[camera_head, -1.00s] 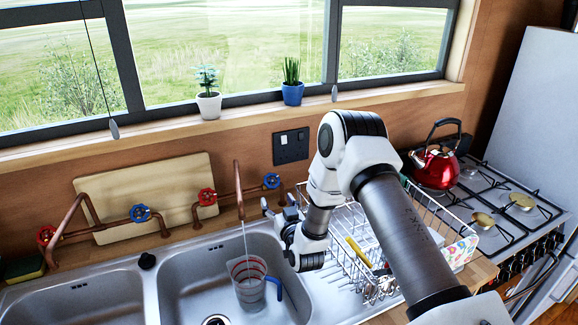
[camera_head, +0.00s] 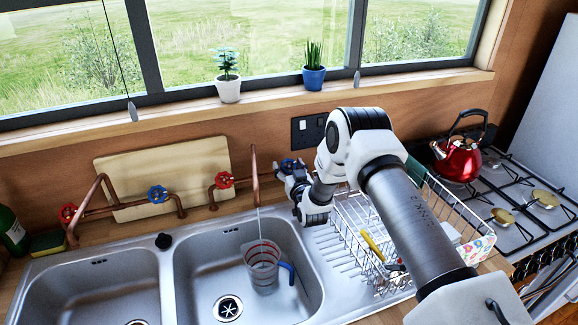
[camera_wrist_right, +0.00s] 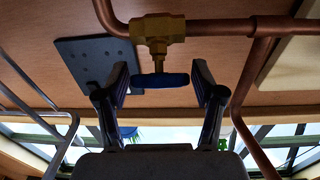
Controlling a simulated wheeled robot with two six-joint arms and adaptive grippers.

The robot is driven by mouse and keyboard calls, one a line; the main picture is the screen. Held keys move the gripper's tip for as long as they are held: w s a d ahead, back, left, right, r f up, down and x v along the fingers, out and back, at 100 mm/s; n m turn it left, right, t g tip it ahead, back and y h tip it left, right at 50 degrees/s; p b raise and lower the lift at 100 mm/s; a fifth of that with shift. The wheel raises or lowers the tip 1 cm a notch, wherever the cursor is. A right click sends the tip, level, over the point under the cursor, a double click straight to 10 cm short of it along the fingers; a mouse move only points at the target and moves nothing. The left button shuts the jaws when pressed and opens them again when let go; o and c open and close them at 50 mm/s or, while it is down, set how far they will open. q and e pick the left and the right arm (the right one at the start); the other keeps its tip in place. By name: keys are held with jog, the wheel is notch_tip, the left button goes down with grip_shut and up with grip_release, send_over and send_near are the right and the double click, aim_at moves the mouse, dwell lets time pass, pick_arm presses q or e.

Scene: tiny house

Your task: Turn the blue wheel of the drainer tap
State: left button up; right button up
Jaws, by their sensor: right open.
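The blue wheel (camera_head: 289,166) is on the right-hand copper tap, near the dish drainer (camera_head: 372,250); my right gripper partly covers it in the head view. In the right wrist view the blue wheel (camera_wrist_right: 158,80) appears edge-on, below its brass valve body (camera_wrist_right: 157,29). My right gripper (camera_head: 286,172) is open, with one finger on each side of the wheel. In the right wrist view small gaps show between the wheel and the fingers of the gripper (camera_wrist_right: 160,78). My left gripper is out of view.
A red wheel (camera_head: 224,180) is on the same tap. A thin stream runs from the spout (camera_head: 254,165) into a measuring jug (camera_head: 262,268) in the sink (camera_head: 190,270). A socket plate (camera_head: 309,129) is on the wall behind; a red kettle (camera_head: 458,160) stands right.

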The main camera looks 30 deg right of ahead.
jog(key=c, duration=0.9)
jog(key=m+h+b, duration=0.1)
jog(key=b, duration=0.1)
jog(key=m+g+h+b, duration=0.1)
jog(key=m, duration=0.1)
jog(key=m+g+h+b, duration=0.1)
jog(key=b, duration=0.1)
jog(key=shift+a+f+m+h+b, duration=0.1)
jog(key=shift+f+m+h+b, duration=0.25)
jog(key=shift+m+h, duration=0.05)
jog(key=shift+r+m+g+h+b, duration=0.3)
jog(key=shift+m+g+h, duration=0.3)
jog(key=shift+m, duration=0.3)
jog(key=o, duration=0.8)
jog(key=shift+o, duration=0.5)
jog(key=shift+w+f, duration=0.1)
jog(key=v, duration=1.2)
